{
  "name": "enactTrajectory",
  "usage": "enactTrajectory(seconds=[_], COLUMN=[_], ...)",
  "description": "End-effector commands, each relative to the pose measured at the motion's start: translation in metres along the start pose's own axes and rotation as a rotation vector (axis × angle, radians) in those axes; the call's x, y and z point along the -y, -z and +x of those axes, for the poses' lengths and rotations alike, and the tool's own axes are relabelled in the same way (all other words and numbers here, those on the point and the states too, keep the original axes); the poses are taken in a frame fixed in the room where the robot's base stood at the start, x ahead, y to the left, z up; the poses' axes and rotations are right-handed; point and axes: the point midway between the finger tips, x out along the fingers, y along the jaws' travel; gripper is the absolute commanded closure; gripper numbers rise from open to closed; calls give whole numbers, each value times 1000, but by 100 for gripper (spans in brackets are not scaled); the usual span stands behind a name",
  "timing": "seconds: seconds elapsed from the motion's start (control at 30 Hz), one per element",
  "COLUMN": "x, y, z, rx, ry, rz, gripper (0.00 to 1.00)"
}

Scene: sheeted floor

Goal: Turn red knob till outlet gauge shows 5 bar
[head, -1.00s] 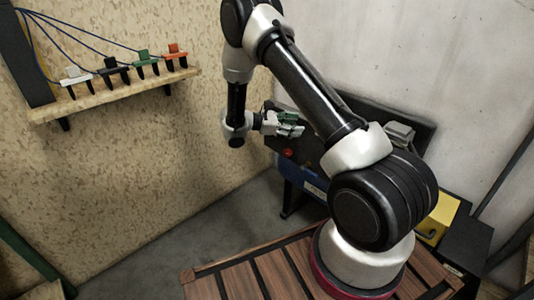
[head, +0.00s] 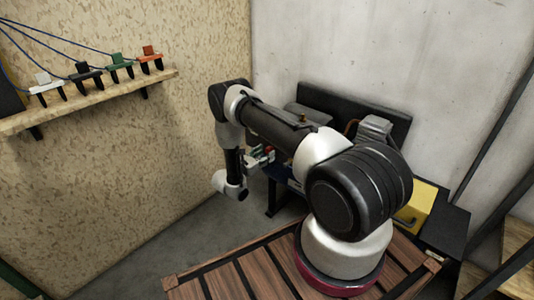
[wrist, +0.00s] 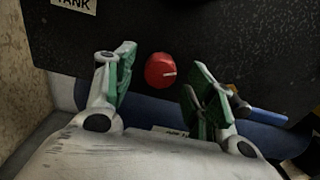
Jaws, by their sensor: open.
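The red knob (wrist: 160,71) shows in the wrist view on a dark panel, with a pale mark on its right side. My gripper (wrist: 159,79) is open, its green-padded fingers on either side of the knob in the picture. I cannot tell whether the fingertips reach the knob's depth; no contact is visible. In the head view my gripper (head: 260,158) is low at the dark unit, with a small spot of red beside it, partly hidden. No outlet gauge face can be read in either view.
A label reading TANK (wrist: 75,4) is on the panel. A blue tank part (wrist: 262,136) lies below the knob, with a blue lever-like piece on the right. In the head view, a wall shelf (head: 100,101) holds several coloured clamps, and a yellow box (head: 416,208) stands right of my arm.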

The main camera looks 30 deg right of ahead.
Motion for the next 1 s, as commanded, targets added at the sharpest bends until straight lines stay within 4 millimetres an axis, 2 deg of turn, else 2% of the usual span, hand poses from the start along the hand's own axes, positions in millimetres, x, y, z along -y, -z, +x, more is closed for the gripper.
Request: enactTrajectory(seconds=[0.17, 0.43, 0.47, 0.7, 1.0], x=[0, 0, 0, 0, 0], y=[0, 0, 0, 0, 0], z=[16, 18, 18, 18, 18], rx=[0, 0, 0, 0, 0], ry=[2, 1, 1, 1, 1], rz=[2, 1, 1, 1, 26], gripper=[46, 46, 49, 91, 91])
